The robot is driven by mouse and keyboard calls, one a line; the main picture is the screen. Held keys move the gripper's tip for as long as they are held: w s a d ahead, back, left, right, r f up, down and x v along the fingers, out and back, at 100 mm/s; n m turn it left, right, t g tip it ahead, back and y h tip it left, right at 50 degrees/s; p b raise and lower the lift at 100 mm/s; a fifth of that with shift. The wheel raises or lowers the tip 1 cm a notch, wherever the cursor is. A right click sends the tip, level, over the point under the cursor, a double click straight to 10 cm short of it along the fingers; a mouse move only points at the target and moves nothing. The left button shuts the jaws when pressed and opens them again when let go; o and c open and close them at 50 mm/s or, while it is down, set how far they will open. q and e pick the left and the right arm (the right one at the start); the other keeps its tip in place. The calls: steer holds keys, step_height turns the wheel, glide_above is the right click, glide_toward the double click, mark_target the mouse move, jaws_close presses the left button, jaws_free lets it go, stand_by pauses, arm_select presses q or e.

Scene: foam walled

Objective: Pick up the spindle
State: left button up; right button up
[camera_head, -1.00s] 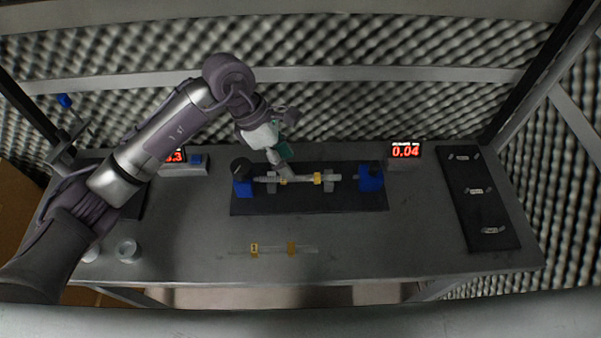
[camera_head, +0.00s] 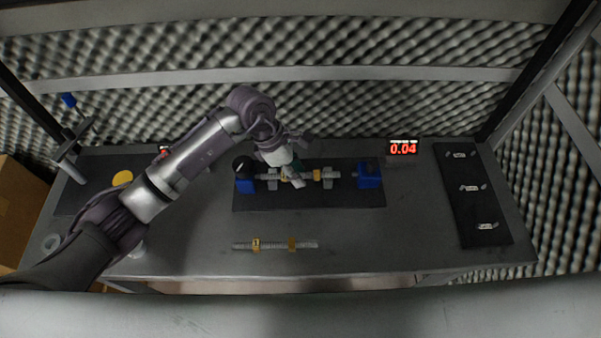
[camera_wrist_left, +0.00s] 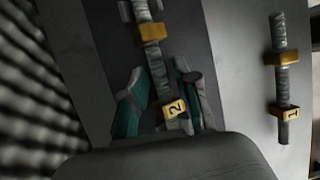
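A grey spindle with yellow bands (camera_head: 316,174) lies across the fixture between two blue end blocks. In the left wrist view this spindle (camera_wrist_left: 156,68) carries a yellow tag reading 2. My left gripper (camera_head: 296,178) is low over its left half. In the wrist view the teal-padded fingers (camera_wrist_left: 167,98) stand apart, one on each side of the spindle, with gaps visible, so it looks open. A second spindle (camera_head: 274,245), tagged 1, lies on the table in front of the fixture; it also shows in the wrist view (camera_wrist_left: 280,80). My right gripper is not in view.
The blue blocks (camera_head: 369,176) stand at the ends of the black fixture plate (camera_head: 310,199). A black board with small parts (camera_head: 473,211) lies right. The table between spindle 1 and that board is clear.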

arm_select(q)
jaws_close()
steer(key=shift+r, duration=0.2)
steer(key=shift+w+r, duration=0.1)
steer(key=shift+r, duration=0.2)
steer(key=r, duration=0.1)
steer(key=r+b, duration=0.1)
steer(key=d+r+b, duration=0.1)
steer(key=shift+s+r, duration=0.3)
steer(key=shift+s, duration=0.1)
steer(key=s+d+r+b, duration=0.3)
steer(key=s+d+r, duration=0.3)
steer(key=d, duration=0.2)
steer(key=shift+s+r, duration=0.2)
steer(key=shift+s, duration=0.1)
